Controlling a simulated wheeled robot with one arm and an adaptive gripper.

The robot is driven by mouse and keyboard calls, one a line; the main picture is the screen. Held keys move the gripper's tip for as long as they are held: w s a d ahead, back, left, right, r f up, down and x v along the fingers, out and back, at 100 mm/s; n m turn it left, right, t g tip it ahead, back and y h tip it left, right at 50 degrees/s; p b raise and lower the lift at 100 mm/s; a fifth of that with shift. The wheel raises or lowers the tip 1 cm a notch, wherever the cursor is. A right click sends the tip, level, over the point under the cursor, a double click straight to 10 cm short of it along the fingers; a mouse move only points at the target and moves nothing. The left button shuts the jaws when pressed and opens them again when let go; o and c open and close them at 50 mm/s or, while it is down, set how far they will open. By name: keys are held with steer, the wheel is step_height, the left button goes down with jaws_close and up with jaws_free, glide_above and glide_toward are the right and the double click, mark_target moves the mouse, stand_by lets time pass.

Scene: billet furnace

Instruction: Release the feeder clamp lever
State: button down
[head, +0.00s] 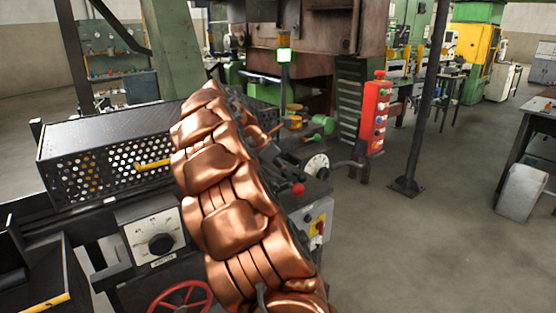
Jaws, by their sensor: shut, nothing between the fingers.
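Just right of my copper-coloured arm, dark machine parts carry a red ball knob (298,189); it may be the end of the feeder clamp lever, but I cannot tell. A green cylindrical part (322,125) sits above and behind it. A round white dial (317,165) with a dark bar reaching right is beside them. My arm crosses the middle of the head view, from the bottom right up to the left, and covers part of the machine. I cannot make out my gripper; no fingertips show clearly.
A perforated guard (110,160) with a yellow handle (153,165) lies left of my arm. A dial box (155,241) and red handwheel (181,299) are below it. A red button post (376,115) and dark pole (428,95) stand right. Open floor (420,250) fills the lower right.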

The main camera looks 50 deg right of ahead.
mark_target(293, 174)
steer(key=shift+x, duration=1.6)
steer(key=shift+d, duration=0.1)
steer(key=shift+r, duration=0.1)
steer(key=shift+r+p, duration=0.1)
steer(key=shift+p, duration=0.4)
steer(key=shift+s+n, duration=0.2)
steer(key=shift+n, duration=0.1)
